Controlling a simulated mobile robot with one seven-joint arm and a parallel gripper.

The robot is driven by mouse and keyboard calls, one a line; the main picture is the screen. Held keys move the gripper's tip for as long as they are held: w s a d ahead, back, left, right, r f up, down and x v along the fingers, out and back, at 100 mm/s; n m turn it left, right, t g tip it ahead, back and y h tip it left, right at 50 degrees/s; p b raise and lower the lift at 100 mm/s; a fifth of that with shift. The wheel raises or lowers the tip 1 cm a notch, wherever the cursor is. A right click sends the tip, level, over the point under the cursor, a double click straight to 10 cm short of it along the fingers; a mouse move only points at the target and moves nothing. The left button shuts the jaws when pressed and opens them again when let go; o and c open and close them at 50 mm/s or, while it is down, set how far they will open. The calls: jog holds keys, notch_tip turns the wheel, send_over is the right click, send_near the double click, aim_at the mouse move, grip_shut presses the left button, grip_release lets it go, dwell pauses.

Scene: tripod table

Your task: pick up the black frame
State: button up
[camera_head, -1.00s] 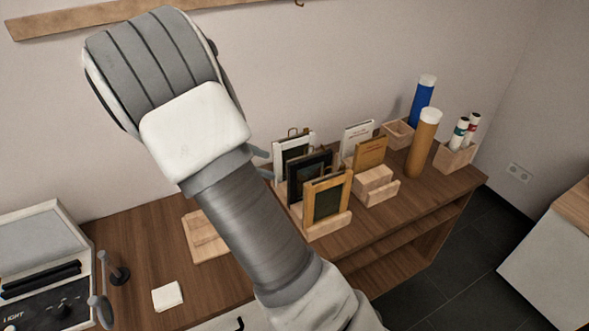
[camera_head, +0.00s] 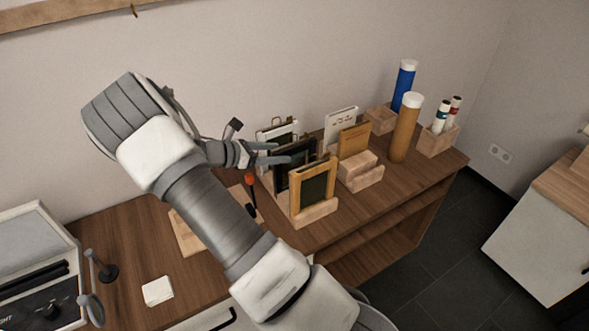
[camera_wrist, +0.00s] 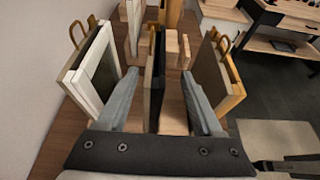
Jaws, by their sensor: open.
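The black frame (camera_head: 298,152) stands upright in a wooden holder on the brown table, between a white frame (camera_head: 270,132) behind it and a wood-coloured frame (camera_head: 313,186) in front. My gripper (camera_head: 283,153) is open beside the black frame's upper part and covers some of it. In the wrist view, my gripper (camera_wrist: 160,75) has one finger on each side of the black frame (camera_wrist: 156,80), seen nearly edge-on. The left finger lies in the gap toward the white frame (camera_wrist: 95,70), the right finger in the gap toward the wood-coloured frame (camera_wrist: 218,75). Contact cannot be told.
Wooden blocks (camera_head: 360,172), a brown tube (camera_head: 406,130), a blue tube (camera_head: 404,80) and a box of small bottles (camera_head: 437,142) stand to the right. An orange-handled tool (camera_head: 250,181) is left of the frames. The wall is close behind.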

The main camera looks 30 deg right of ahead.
aim_at(293, 150)
jog(key=shift+w+x, duration=0.15)
jog(key=shift+x, duration=1.5)
jog(key=shift+w+x, duration=0.2)
jog(key=shift+x, duration=1.5)
jog(key=shift+r, duration=0.1)
grip_shut()
